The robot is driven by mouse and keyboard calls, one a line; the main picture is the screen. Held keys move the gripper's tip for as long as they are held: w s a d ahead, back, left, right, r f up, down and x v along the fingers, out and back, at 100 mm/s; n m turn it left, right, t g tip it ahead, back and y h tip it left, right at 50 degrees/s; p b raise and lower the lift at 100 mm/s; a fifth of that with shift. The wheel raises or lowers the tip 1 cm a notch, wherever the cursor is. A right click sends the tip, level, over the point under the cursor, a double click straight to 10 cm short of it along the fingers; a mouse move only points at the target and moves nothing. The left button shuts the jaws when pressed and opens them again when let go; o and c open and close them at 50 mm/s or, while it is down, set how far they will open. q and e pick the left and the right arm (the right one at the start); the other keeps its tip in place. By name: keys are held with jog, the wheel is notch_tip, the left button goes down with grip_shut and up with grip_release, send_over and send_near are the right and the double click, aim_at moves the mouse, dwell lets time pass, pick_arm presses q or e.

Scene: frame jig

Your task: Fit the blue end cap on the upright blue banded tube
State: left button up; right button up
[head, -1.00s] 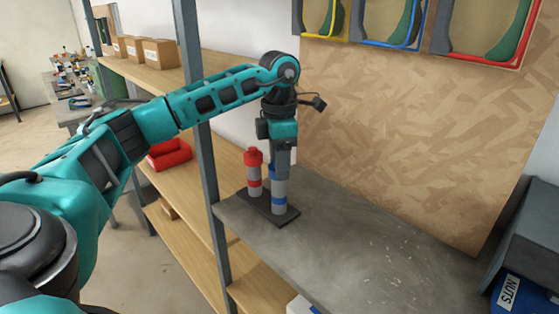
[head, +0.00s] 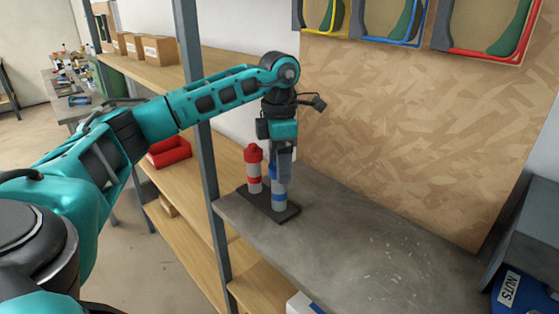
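The upright blue banded tube (head: 279,203) is grey with a blue band and stands on the right part of a dark base plate (head: 256,203). My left gripper (head: 284,170) points down over the top of this tube. One finger hides much of the tube's upper end. A blue piece, seemingly the blue end cap (head: 272,171), shows at the left of that finger, at the tube's top. I cannot tell whether it is seated or whether the fingers press on it. My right gripper is not in view.
A red banded tube (head: 254,184) with a red cap (head: 253,153) stands close to the left on the same plate. A grey shelf post (head: 208,190) rises left of the grey bench top (head: 350,245). The bench is clear to the right, up to a blue NUTS bin (head: 522,296).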

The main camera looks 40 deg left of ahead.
pick_arm(q)
notch_tip(320, 180, up, 13)
jog(key=p, duration=0.2)
jog(key=shift+p, duration=0.4)
jog(key=shift+f, duration=0.1)
dwell(0.6)
